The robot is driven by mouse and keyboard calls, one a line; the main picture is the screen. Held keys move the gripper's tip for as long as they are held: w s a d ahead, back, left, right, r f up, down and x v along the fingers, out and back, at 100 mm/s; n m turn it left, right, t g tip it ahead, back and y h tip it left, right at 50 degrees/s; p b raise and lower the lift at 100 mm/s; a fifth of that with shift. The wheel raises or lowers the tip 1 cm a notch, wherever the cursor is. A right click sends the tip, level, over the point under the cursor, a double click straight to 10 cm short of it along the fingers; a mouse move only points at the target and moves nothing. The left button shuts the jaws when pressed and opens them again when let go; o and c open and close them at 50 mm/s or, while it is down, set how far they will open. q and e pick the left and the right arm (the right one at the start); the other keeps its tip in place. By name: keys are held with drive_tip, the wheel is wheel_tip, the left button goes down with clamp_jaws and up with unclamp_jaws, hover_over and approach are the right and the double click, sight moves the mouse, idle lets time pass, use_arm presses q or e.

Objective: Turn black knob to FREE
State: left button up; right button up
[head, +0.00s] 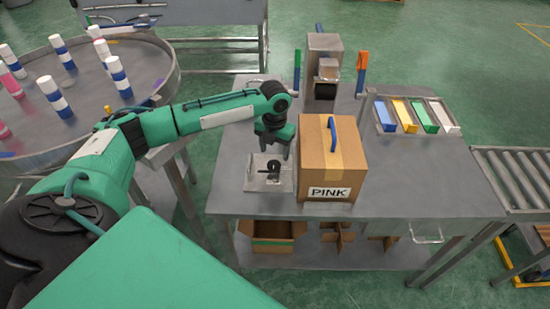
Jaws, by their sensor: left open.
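The black knob (273,168) sits on a small light metal plate (257,184) near the left front of the grey table. Its pointer and any FREE marking are too small to read. My left gripper (275,150) is open and points down just above and behind the knob, apart from it as far as I can tell. The arm's wrist partly covers the area behind the plate. My right gripper is not in view.
A cardboard box (330,165) labelled PINK, with a blue handle on top, stands close right of the knob. A crimping machine (323,65) stands behind. A tray of coloured blocks (415,115) is at the back right. The table's right front (430,180) is clear.

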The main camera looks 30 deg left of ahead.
sight(274, 164)
use_arm(q)
wheel_tip(274, 164, down, 4)
drive_tip(key=shift+f, duration=0.55)
drive_tip(key=c, duration=1)
drive_tip(key=shift+p, duration=0.3)
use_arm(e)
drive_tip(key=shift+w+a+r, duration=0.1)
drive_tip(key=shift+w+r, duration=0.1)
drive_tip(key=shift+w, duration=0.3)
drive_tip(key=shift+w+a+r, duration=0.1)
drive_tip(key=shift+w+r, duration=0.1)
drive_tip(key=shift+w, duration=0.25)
